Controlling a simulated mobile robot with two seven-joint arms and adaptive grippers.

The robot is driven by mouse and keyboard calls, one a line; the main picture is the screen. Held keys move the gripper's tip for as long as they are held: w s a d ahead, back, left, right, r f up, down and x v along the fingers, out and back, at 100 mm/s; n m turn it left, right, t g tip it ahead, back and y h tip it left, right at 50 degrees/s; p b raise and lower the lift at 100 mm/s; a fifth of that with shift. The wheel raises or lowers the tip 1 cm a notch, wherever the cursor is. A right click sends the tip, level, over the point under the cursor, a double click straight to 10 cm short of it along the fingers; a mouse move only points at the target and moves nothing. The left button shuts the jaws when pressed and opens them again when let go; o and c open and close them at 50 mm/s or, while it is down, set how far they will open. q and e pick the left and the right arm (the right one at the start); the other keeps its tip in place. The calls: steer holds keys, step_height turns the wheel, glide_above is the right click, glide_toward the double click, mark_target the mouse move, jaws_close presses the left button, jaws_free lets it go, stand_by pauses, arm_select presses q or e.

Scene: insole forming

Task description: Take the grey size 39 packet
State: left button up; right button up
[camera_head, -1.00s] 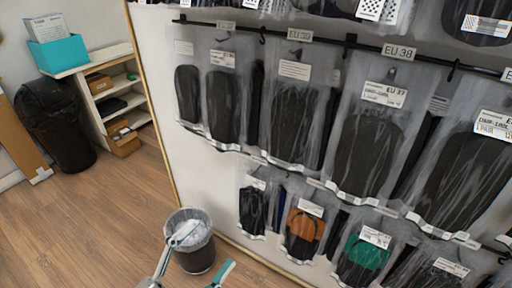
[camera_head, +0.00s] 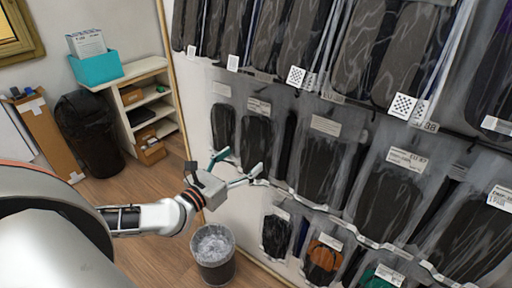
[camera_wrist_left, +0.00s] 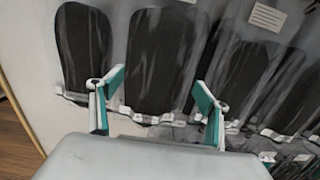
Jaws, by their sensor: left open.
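Clear packets with dark grey insoles hang in a row on the wall rack. No size 39 print is readable now, so I cannot tell for certain which packet it is. One dark grey packet (camera_head: 257,133) hangs just behind my left gripper (camera_head: 240,164); a larger one (camera_head: 318,168) hangs to its right. In the left wrist view, my left gripper (camera_wrist_left: 160,88) is open, its teal-lined fingers apart in front of the lower part of a dark insole packet (camera_wrist_left: 160,55). Nothing is visibly held. My right gripper is out of view.
More packets hang above, and a lower row holds black, orange (camera_head: 323,255) and green ones. A lined waste bin (camera_head: 214,252) stands on the floor below. A black bin (camera_head: 88,135) and a shelf (camera_head: 127,120) stand at the left.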

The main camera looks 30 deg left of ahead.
mark_target(251, 149)
arm_select(q)
steer(key=w, duration=0.4)
steer(key=shift+w+a+r, duration=0.15)
steer(key=shift+w+a, duration=0.05)
steer(key=shift+a, duration=0.05)
steer(key=shift+w+d, duration=0.1)
steer(key=shift+w, duration=0.45)
steer(key=shift+c, duration=0.2)
steer(key=c, duration=1.2)
